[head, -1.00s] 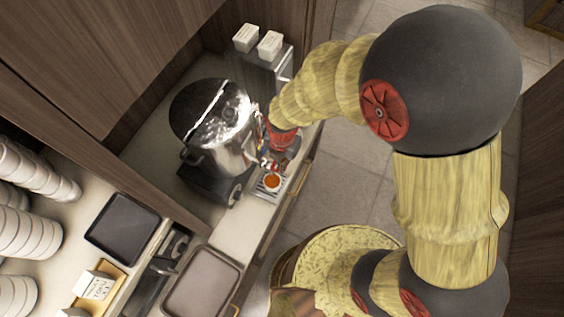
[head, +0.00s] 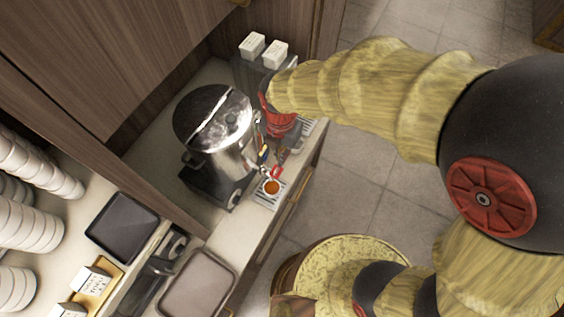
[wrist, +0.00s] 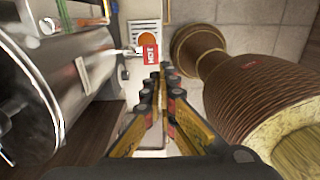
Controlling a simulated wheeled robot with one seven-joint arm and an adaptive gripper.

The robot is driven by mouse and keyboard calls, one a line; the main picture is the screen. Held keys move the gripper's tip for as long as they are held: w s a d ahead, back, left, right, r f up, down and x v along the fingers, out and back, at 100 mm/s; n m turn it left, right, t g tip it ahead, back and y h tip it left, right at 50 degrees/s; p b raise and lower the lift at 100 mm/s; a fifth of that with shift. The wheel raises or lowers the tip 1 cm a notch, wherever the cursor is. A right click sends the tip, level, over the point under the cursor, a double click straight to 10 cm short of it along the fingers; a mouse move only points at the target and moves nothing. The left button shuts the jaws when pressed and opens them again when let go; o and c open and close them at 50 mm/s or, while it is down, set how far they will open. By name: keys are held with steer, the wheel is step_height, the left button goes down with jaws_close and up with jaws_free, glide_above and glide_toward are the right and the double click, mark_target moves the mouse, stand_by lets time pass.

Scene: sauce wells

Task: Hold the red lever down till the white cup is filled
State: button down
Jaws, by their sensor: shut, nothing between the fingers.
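The white cup (head: 272,187) stands on the drip tray (head: 262,200) under the dispenser's spout, with orange-brown liquid showing in it. It also shows in the wrist view (wrist: 148,40), partly behind the lever. The red lever (head: 277,172) is on the tap at the front of the steel dispenser (head: 226,145); in the wrist view the red lever (wrist: 150,55) reads HOT. My gripper (wrist: 161,72) is shut and empty, its fingertips close to the lever. Whether they touch it I cannot tell. In the head view my gripper (head: 264,155) is small and partly hidden.
White boxes (head: 263,50) stand on a dark unit behind the dispenser. Dark trays (head: 122,228) and stacked white bowls (head: 28,225) are at left. A round ribbed stool (wrist: 240,85) stands on the floor beside the counter.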

steer(key=r, duration=0.2)
steer(key=shift+d+r, duration=0.25)
steer(key=shift+r, duration=0.1)
stand_by(0.4)
